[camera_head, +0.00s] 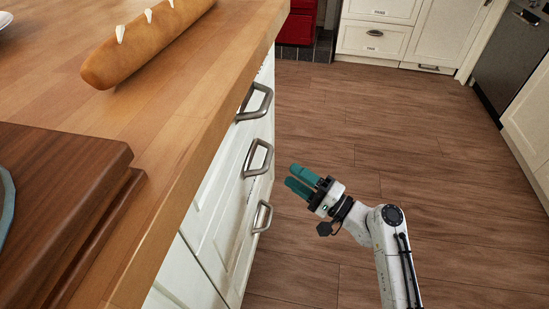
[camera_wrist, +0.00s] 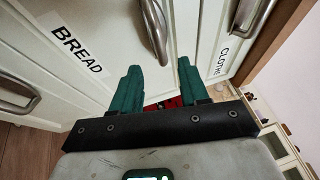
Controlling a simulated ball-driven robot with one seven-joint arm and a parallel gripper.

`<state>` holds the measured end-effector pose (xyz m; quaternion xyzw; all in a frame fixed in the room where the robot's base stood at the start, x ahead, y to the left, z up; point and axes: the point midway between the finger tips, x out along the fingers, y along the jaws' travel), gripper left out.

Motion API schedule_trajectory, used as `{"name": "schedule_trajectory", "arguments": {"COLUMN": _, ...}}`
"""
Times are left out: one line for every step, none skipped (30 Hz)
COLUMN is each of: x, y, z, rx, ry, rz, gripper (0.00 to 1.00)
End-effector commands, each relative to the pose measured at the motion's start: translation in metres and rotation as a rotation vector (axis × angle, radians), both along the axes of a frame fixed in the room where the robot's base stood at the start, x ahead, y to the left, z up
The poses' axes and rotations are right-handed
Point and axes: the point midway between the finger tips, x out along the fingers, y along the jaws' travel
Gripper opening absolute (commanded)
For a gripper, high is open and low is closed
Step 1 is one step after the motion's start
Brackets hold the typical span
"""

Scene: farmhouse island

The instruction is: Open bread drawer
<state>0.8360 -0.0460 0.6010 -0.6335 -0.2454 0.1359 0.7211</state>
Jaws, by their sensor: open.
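The bread drawer's white front carries a "BREAD" label (camera_wrist: 80,48) in the wrist view. The grey bar handle (camera_wrist: 157,30) just to the right of that label belongs to it by the layout. In the head view this looks like the middle handle (camera_head: 258,157) of three stacked on the island's side. My gripper (camera_head: 294,176) has teal fingers and is open and empty, to the right of that handle with a visible gap. In the wrist view my gripper (camera_wrist: 158,78) points toward the handle, which lies ahead between the fingers. The drawer looks shut.
An upper handle (camera_head: 255,101) and a lower handle (camera_head: 262,216) flank it. A "CLOTHS" label (camera_wrist: 220,62) marks the neighbouring drawer. The wooden countertop (camera_head: 190,110) overhangs, bearing a baguette (camera_head: 145,42) and a dark board (camera_head: 60,170). Wooden floor (camera_head: 440,190) is clear to the right.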

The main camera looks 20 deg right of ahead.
Motion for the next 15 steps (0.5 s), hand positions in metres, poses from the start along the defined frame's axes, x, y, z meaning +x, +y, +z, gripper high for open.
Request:
{"name": "schedule_trajectory", "arguments": {"x": 0.008, "y": 0.005, "z": 0.002, "rx": -0.001, "ry": -0.003, "rz": 0.002, "gripper": 0.44}}
{"name": "schedule_trajectory", "arguments": {"x": 0.012, "y": 0.008, "z": 0.003, "rx": -0.001, "ry": -0.003, "rz": 0.002, "gripper": 0.44}}
{"name": "schedule_trajectory", "arguments": {"x": 0.019, "y": 0.012, "z": 0.004, "rx": -0.002, "ry": -0.003, "rz": 0.003, "gripper": 0.44}}
{"name": "schedule_trajectory", "arguments": {"x": 0.024, "y": 0.015, "z": 0.005, "rx": -0.002, "ry": -0.003, "rz": 0.003, "gripper": 0.44}}
{"name": "schedule_trajectory", "arguments": {"x": 0.028, "y": 0.018, "z": 0.006, "rx": -0.001, "ry": -0.002, "rz": 0.005, "gripper": 0.44}}
{"name": "schedule_trajectory", "arguments": {"x": 0.034, "y": 0.022, "z": 0.007, "rx": -0.002, "ry": -0.003, "rz": 0.003, "gripper": 0.44}}
{"name": "schedule_trajectory", "arguments": {"x": 0.039, "y": 0.024, "z": 0.008, "rx": -0.002, "ry": -0.003, "rz": 0.002, "gripper": 0.44}}
{"name": "schedule_trajectory", "arguments": {"x": 0.044, "y": 0.027, "z": 0.009, "rx": -0.002, "ry": -0.003, "rz": 0.003, "gripper": 0.44}}
{"name": "schedule_trajectory", "arguments": {"x": 0.049, "y": 0.031, "z": 0.010, "rx": -0.002, "ry": -0.003, "rz": 0.003, "gripper": 0.44}}
{"name": "schedule_trajectory", "arguments": {"x": 0.053, "y": 0.033, "z": 0.011, "rx": -0.002, "ry": -0.003, "rz": 0.003, "gripper": 0.44}}
{"name": "schedule_trajectory", "arguments": {"x": 0.057, "y": 0.035, "z": 0.012, "rx": -0.002, "ry": -0.002, "rz": 0.004, "gripper": 0.44}}
{"name": "schedule_trajectory", "arguments": {"x": 0.061, "y": 0.037, "z": 0.013, "rx": -0.003, "ry": -0.001, "rz": 0.003, "gripper": 0.44}}
{"name": "schedule_trajectory", "arguments": {"x": 0.064, "y": 0.039, "z": 0.013, "rx": -0.002, "ry": -0.001, "rz": 0.002, "gripper": 0.44}}
{"name": "schedule_trajectory", "arguments": {"x": 0.067, "y": 0.040, "z": 0.014, "rx": -0.002, "ry": -0.001, "rz": 0.002, "gripper": 0.44}}
{"name": "schedule_trajectory", "arguments": {"x": 0.070, "y": 0.042, "z": 0.015, "rx": -0.002, "ry": -0.001, "rz": 0.002, "gripper": 0.44}}
